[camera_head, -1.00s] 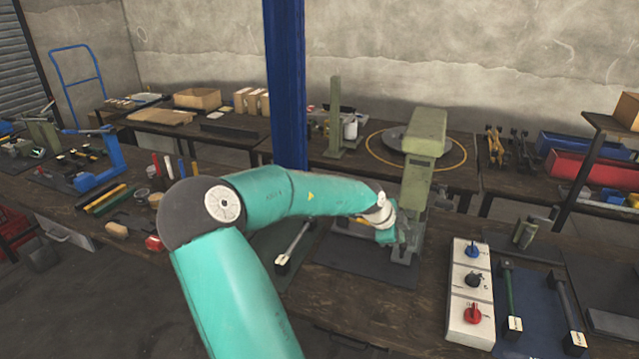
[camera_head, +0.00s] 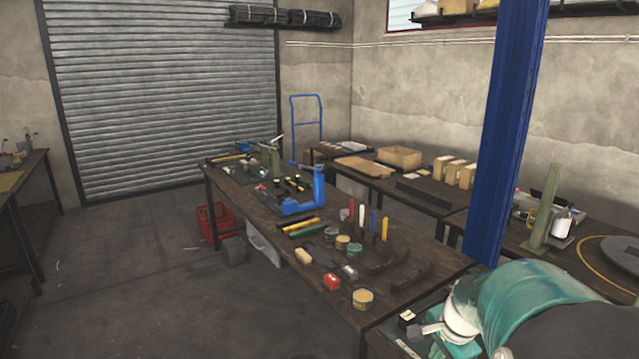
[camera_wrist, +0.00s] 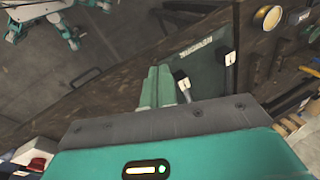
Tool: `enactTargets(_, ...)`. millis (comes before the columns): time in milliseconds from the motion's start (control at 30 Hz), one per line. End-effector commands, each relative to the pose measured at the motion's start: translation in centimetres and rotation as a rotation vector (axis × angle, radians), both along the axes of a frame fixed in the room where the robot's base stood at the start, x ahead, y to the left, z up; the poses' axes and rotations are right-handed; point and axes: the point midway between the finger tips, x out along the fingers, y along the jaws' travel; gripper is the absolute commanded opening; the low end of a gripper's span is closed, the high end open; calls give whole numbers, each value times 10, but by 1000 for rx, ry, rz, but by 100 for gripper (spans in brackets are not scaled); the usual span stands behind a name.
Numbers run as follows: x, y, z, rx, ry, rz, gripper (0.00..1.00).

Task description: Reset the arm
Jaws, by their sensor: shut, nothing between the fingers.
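My arm (camera_head: 535,300) is folded into the lower right corner of the head view, in front of the bench. Its hand end is not clear there. In the wrist view my gripper (camera_wrist: 158,84) shows as two pale green fingers side by side beyond the grey plate of the hand. They are shut with nothing between them. The fingers point over a dark green plate (camera_wrist: 207,55) on the bench, beside a lever with a black and white end (camera_wrist: 182,80). I cannot tell whether they touch anything.
A blue post (camera_head: 508,130) stands behind my arm.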

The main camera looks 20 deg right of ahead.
Motion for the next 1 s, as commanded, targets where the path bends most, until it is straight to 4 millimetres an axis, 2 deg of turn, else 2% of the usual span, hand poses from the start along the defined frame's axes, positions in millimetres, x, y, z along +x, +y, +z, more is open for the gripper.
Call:
enactTargets(33, 5, 26, 13, -4, -26, 109, 0)
enactTargets(233, 4, 116, 57, -81, -93, 537, 0)
enactTargets(367, -11, 168, 82, -175, -126, 808, 0)
enactTargets(500, -36, 216, 103, -310, -147, 1085, 0)
enactTargets(600, -55, 241, 112, -414, -148, 1251, 0)
enactTargets(700, -69, 256, 117, -495, -139, 1364, 0)
enactTargets(833, -77, 264, 118, -547, -129, 1431, 0)
enactTargets(1000, -78, 265, 118, -551, -128, 1438, 0)
